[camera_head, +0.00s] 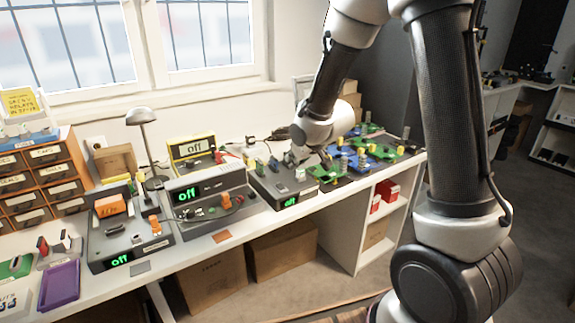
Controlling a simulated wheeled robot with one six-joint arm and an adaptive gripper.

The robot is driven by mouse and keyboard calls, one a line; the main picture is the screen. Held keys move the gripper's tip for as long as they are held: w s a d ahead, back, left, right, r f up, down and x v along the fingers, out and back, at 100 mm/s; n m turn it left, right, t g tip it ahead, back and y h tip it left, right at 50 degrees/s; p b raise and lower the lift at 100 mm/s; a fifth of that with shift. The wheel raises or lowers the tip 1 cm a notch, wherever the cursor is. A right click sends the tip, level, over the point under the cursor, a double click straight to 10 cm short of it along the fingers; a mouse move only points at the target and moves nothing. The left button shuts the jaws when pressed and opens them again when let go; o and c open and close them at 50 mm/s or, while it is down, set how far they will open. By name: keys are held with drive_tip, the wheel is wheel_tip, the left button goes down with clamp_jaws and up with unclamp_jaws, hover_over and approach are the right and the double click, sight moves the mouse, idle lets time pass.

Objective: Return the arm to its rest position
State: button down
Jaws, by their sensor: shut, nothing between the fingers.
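My arm comes in from the top right and bends down over the workbench. My gripper (293,160) is small in the picture, at the end of the arm's wrist, partly hidden by it. It is shut and empty, close over a dark device box (282,186) whose green display reads "off". I cannot tell whether it touches the box.
More devices reading "off" stand to the left, among them a grey one (212,198). Green and blue circuit boards (357,155) lie right of the gripper. A desk lamp (142,118) and orange drawers (45,155) stand further left. Cartons (212,280) sit under the workbench (190,252).

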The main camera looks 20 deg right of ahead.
drive_tip(key=shift+s+d+r, duration=0.1)
drive_tip(key=shift+s+r, duration=0.05)
drive_tip(key=shift+s, duration=0.1)
drive_tip(key=s+d+f+g+h, duration=0.25)
drive_tip(key=s+d+g, duration=0.25)
drive_tip(key=s, duration=0.5)
drive_tip(key=s+d+r+m, duration=0.1)
drive_tip(key=s+d+r, duration=0.3)
drive_tip(key=s+r, duration=0.5)
drive_tip(key=s+d+r+m+t, duration=0.1)
drive_tip(key=s+d+r, duration=0.3)
drive_tip(key=s+r, duration=0.5)
drive_tip(key=s+m, duration=0.1)
drive_tip(key=s, duration=0.3)
drive_tip(key=shift+d+r+m, duration=0.25)
drive_tip(key=shift+r+m, duration=0.05)
drive_tip(key=shift+r, duration=0.05)
